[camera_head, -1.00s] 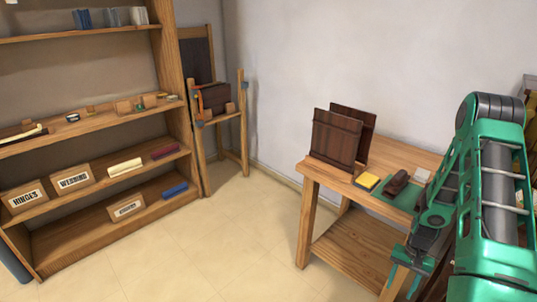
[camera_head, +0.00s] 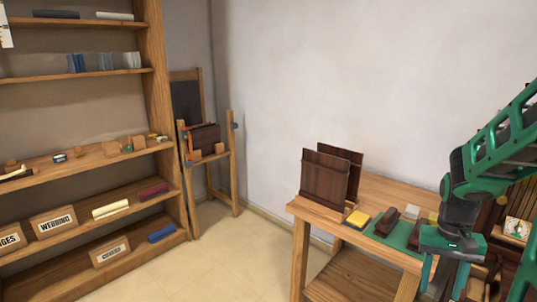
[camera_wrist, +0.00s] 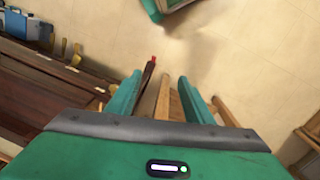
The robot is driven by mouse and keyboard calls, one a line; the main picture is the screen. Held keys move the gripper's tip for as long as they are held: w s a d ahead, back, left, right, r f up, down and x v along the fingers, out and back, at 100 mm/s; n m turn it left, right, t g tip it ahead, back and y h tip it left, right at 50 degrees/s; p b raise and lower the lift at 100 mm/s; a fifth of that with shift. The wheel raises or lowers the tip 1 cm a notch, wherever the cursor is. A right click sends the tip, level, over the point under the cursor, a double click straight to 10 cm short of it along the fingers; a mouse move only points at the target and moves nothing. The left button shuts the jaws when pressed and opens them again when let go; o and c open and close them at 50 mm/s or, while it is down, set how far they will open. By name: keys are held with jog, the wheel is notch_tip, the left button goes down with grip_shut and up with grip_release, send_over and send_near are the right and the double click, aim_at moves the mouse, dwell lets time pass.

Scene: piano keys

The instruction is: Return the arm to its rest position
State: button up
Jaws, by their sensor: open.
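My green arm (camera_head: 500,145) reaches in from the right edge of the head view and bends down at a dark wrist joint. My gripper (camera_head: 443,285) points down in front of the right part of the wooden workbench (camera_head: 375,185). Its two green fingers are apart. In the wrist view my gripper (camera_wrist: 160,95) is also open, with nothing held between its fingers. Beyond it are tiled floor (camera_wrist: 220,60) and some wooden bars that I cannot place for sure.
A wooden shelf unit (camera_head: 157,80) stands at left, a wooden stand (camera_head: 233,165) in the corner. The floor (camera_head: 215,255) between is clear.

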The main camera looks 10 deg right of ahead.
jog(key=s+a+r, duration=0.3)
jog(key=s+r, duration=0.1)
jog(key=s, duration=0.2)
jog(key=s+a+r+t, duration=0.1)
jog(key=s+a+r, duration=0.2)
jog(key=s, duration=0.3)
jog(key=shift+s+a+r+n+y, duration=0.3)
jog(key=shift+s+a+r+y, duration=0.1)
jog(key=shift+r, duration=0.2)
